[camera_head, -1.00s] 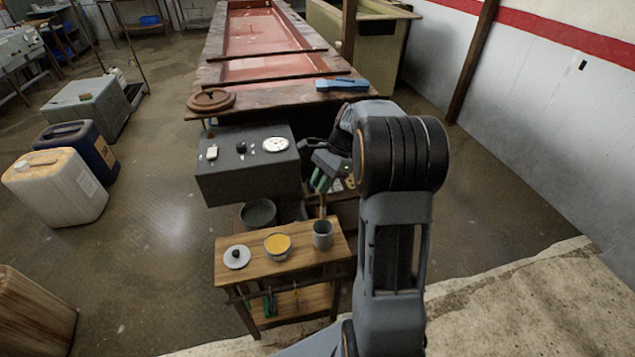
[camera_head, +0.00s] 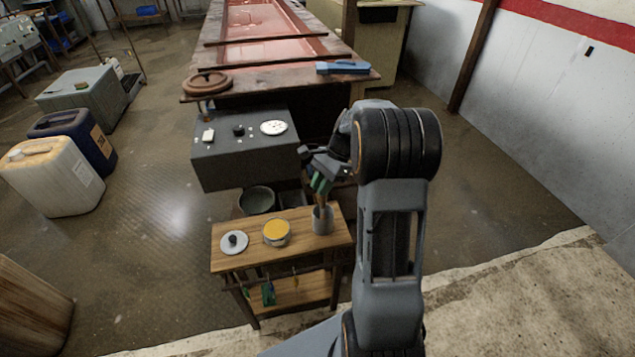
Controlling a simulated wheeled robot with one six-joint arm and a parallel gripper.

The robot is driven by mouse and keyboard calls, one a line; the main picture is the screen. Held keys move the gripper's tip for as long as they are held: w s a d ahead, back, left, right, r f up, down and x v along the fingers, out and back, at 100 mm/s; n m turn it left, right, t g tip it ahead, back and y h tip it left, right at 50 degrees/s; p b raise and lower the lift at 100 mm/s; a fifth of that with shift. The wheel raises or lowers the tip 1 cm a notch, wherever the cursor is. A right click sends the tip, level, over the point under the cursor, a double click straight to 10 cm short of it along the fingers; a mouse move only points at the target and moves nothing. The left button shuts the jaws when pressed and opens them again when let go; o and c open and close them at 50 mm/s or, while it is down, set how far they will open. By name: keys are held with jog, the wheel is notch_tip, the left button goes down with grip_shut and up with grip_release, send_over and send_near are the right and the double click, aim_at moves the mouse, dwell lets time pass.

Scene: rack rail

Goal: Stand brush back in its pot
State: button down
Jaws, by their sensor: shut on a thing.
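The grey pot (camera_head: 323,220) stands at the right end of the small wooden table's top. My gripper (camera_head: 320,187), with green at its fingertips, is just above the pot and shut on the brush. The brush (camera_head: 322,200) shows as a short, thin brownish piece below the fingers, roughly upright. Its lower end meets the pot's mouth and seems to go into it, but how deep it sits is hidden. Most of the brush's upper part is hidden by the gripper.
On the wooden table (camera_head: 292,247) are a bowl of yellow stuff (camera_head: 277,231) and a white lid with a dark knob (camera_head: 234,242). A dark control box (camera_head: 240,160) is behind, near my gripper. A dark bowl (camera_head: 257,200) sits behind the table.

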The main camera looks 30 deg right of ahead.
jog(key=shift+f, duration=0.35)
jog(key=c, duration=1)
grip_release()
jog(key=shift+o, duration=0.2)
jog(key=p+v, duration=0.2)
jog(key=v, duration=1.1)
jog(key=shift+d+r, duration=0.25)
jog(key=shift+r, duration=0.05)
jog(key=shift+w, duration=0.1)
